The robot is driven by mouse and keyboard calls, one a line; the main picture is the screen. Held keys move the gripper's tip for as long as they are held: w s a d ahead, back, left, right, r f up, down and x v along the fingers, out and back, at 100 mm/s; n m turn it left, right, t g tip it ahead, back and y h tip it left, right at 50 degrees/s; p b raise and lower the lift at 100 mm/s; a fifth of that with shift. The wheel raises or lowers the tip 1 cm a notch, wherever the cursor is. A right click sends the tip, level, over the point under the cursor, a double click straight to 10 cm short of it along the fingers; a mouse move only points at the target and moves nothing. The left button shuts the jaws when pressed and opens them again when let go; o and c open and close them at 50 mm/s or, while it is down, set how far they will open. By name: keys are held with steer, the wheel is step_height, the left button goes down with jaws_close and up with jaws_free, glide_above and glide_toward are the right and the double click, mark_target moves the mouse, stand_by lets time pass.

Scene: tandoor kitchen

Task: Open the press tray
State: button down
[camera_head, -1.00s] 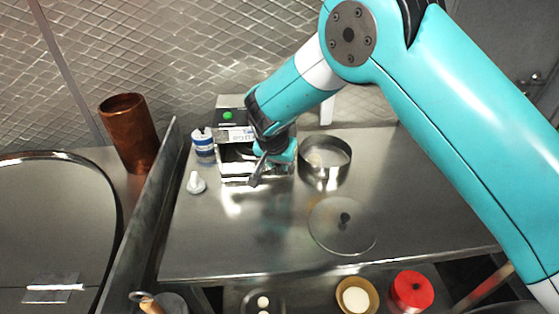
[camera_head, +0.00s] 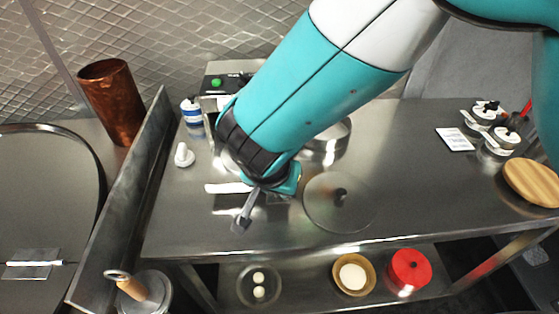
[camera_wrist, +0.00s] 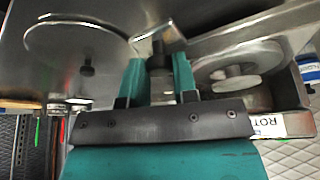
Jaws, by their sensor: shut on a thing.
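The press (camera_head: 215,83) stands at the back of the steel counter, with a green button on its dark top. My arm covers much of it. Its tray sticks out toward the front. In the head view a pale edge of the tray (camera_head: 228,188) shows left of my gripper (camera_head: 270,190). In the wrist view the tray (camera_wrist: 290,95) holds a round pale disc (camera_wrist: 235,75). My gripper (camera_wrist: 157,78) is shut on the tray's dark handle (camera_wrist: 158,48), which shows between the fingers. The exact contact is partly hidden.
A clear round lid (camera_head: 335,200) lies right of my gripper, with a steel pot (camera_head: 325,150) behind it. A blue-white bottle (camera_head: 192,110) and a small white item (camera_head: 184,155) stand to the left. A metal divider (camera_head: 120,215) bounds the left side. The counter's front is clear.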

steer(key=c, duration=0.9)
jaws_free()
steer(key=b+v, duration=0.2)
steer(key=v, duration=1.5)
steer(key=shift+s+r, duration=0.2)
steer(key=shift+a, duration=0.1)
steer(key=d+n+g+y, duration=0.25)
steer(key=d+n, duration=0.25)
steer(key=d, duration=0.9)
steer(key=s+d+n+g+y, duration=0.1)
steer(key=s+d+n+y, duration=0.1)
steer(key=s+d+n, duration=0.2)
steer(key=s+d, duration=0.2)
steer(key=s, duration=0.2)
steer(key=shift+r+n+g+y, duration=0.35)
steer(key=shift+n, duration=0.05)
